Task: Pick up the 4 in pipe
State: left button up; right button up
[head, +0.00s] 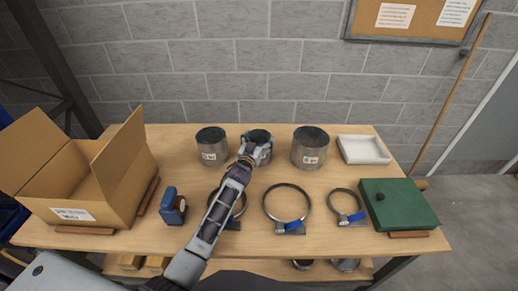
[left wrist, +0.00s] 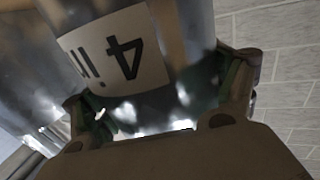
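The 4 in pipe (head: 260,134) is a short grey metal cylinder, the middle one of three pipes on the table in the head view. My left gripper (head: 258,152) is at its near side and hides much of it. In the left wrist view the pipe (left wrist: 195,35) fills the space between the fingers, with its "4 in" label upside down. The fingers (left wrist: 165,105) lie against both sides and look shut on it. I cannot tell whether its base touches the table. My right gripper is not in view.
Other pipes stand left (head: 212,150) and right (head: 310,150) of it. A white tray (head: 364,149), green box (head: 400,204), open cardboard box (head: 110,195), blue tool (head: 172,207) and ring clamps (head: 285,222) lie around on the wooden table (head: 290,258). A block wall stands behind.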

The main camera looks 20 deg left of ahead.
pick_arm(q)
jog(key=c, duration=0.3)
jog(key=shift+r, duration=0.1)
jog(key=shift+r, duration=4.95)
